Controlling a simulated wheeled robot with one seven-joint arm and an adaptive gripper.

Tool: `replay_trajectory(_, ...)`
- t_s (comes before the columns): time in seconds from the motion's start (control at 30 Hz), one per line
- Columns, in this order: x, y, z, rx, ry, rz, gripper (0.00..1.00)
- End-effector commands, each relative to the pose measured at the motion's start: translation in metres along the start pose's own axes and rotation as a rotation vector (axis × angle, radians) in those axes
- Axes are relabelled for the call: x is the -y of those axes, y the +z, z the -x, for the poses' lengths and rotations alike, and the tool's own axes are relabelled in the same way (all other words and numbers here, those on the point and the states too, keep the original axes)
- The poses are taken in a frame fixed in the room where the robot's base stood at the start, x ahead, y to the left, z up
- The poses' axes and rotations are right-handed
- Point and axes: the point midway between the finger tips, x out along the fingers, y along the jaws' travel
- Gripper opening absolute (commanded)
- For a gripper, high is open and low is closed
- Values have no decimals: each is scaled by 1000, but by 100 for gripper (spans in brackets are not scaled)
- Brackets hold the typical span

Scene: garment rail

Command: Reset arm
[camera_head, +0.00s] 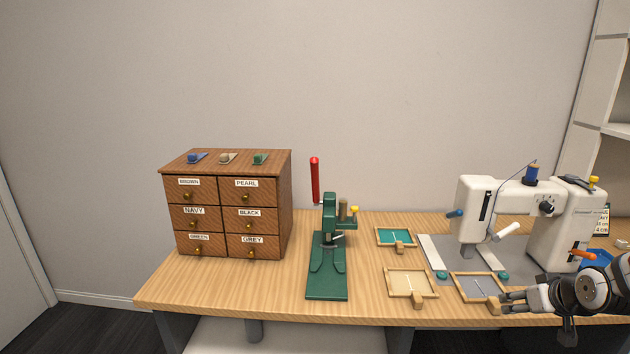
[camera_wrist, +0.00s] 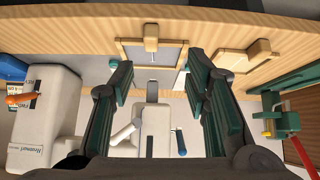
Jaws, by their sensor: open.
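My gripper (camera_head: 508,301) is at the lower right of the head view, over the front edge of the table, with its fingers pointing left. In the wrist view my gripper (camera_wrist: 157,78) shows two dark green fingers spread apart with nothing held between them. A grey-bottomed wooden tray (camera_head: 474,288) lies just left of the fingertips in the head view. The same tray (camera_wrist: 170,54) shows beyond and between the fingers in the wrist view. I cannot tell whether a fingertip touches its wooden tab. Part of my arm reaches in from the right edge.
A white sewing machine (camera_head: 548,230) stands behind my gripper. A teal tray (camera_head: 398,238) and a cream tray (camera_head: 410,283) lie left of it. A green press (camera_head: 327,265) with a red lever and a labelled drawer cabinet (camera_head: 224,205) stand further left.

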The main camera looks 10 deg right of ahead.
Motion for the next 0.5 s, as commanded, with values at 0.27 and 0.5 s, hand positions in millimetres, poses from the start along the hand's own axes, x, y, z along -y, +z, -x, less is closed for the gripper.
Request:
replay_trajectory(0.27, 68, -22, 66, 215, 75, 156, 43)
replay_trajectory(0.5, 126, -36, 148, 312, 153, 214, 43)
